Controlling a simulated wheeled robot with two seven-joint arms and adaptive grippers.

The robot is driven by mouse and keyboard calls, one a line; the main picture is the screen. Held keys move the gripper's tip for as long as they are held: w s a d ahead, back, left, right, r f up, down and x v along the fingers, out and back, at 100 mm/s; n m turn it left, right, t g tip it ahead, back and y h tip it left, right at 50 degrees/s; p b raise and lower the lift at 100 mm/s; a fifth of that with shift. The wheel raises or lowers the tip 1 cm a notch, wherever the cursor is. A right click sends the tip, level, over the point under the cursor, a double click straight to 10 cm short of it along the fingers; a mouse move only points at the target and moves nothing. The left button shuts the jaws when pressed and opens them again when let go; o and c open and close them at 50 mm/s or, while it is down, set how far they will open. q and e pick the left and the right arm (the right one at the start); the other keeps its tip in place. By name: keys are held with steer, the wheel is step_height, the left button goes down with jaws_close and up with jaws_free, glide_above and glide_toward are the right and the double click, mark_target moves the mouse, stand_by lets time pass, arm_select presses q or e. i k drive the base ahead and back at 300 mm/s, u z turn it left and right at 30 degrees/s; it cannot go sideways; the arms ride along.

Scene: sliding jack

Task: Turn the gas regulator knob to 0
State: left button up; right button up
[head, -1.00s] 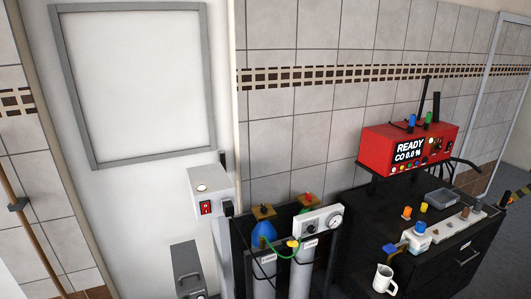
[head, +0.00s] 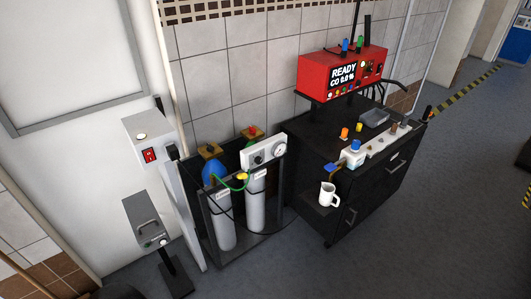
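The gas regulator is a white box (head: 264,151) mounted at the top of the gas cylinder rack. It carries a dark round knob (head: 258,157) on its left part and a round dial gauge (head: 279,149) on its right part. The knob's setting is too small to read. Below it stand two grey cylinders, the left one (head: 222,222) with a blue top (head: 213,172) and the right one (head: 256,200). Neither of my grippers shows in the head view.
A black cabinet (head: 345,218) stands right of the rack, with a white mug (head: 327,194) on its lower ledge. A grey box on a stand (head: 147,222) is left of the rack. Open floor (head: 400,250) lies in front.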

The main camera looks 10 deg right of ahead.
mark_target(258, 160)
steer(key=z, duration=0.15)
steer(key=i, duration=0.85)
steer(key=u, duration=0.5)
